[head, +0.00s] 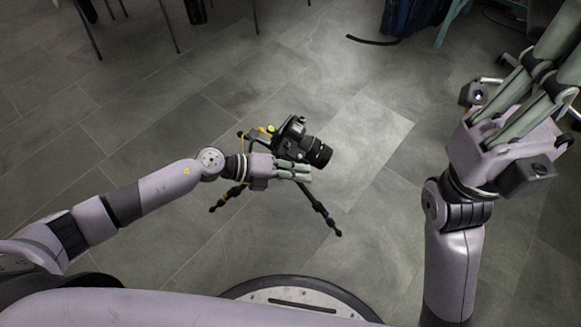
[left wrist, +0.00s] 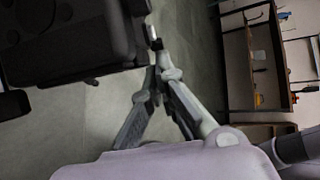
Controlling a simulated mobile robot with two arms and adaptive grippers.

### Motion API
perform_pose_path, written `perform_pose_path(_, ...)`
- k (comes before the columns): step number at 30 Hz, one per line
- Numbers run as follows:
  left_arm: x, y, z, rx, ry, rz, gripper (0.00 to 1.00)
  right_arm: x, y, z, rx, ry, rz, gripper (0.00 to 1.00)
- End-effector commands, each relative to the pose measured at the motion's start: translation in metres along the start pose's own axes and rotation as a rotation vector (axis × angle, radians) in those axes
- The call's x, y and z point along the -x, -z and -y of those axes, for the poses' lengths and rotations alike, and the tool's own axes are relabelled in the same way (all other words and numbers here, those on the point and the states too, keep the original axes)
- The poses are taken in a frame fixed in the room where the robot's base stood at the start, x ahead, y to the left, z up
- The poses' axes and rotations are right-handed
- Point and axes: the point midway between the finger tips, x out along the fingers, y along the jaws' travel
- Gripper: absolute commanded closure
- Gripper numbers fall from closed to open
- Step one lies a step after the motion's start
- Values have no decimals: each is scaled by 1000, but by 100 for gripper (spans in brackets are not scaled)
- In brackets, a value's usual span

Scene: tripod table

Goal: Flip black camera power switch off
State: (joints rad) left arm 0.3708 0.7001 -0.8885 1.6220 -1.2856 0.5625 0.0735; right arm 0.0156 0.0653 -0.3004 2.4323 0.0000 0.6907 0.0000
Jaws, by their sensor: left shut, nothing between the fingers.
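The black camera (head: 292,141) sits on a tripod (head: 321,212) on the floor, its lens pointing right and slightly down. My left gripper (head: 308,172) is shut and empty, just below the camera body in the head view. In the left wrist view the dark underside of the camera (left wrist: 70,45) fills the upper left, and the closed fingertips (left wrist: 157,72) are beside its lower right edge. I cannot tell whether they touch it. The power switch is not distinguishable. My right gripper (head: 553,62) is raised at the far right, away from the camera; its fingertips are not clear.
The tiled floor (head: 375,225) around the tripod is mostly clear. Chair legs (head: 168,27) stand at the upper left. A black strip (head: 372,41) lies on the floor at the back. A wooden shelf (left wrist: 253,62) shows in the left wrist view.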

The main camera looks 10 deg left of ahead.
Motion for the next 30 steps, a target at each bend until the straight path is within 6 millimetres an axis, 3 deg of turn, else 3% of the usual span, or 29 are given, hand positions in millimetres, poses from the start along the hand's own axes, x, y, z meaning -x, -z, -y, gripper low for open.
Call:
perform_pose_path(21,0,0,0,0,0,0,100,-2,2,0,1,1,-6,100)
perform_pose_path(30,10,-7,0,-1,-1,1,100,-3,3,0,1,1,-10,100)
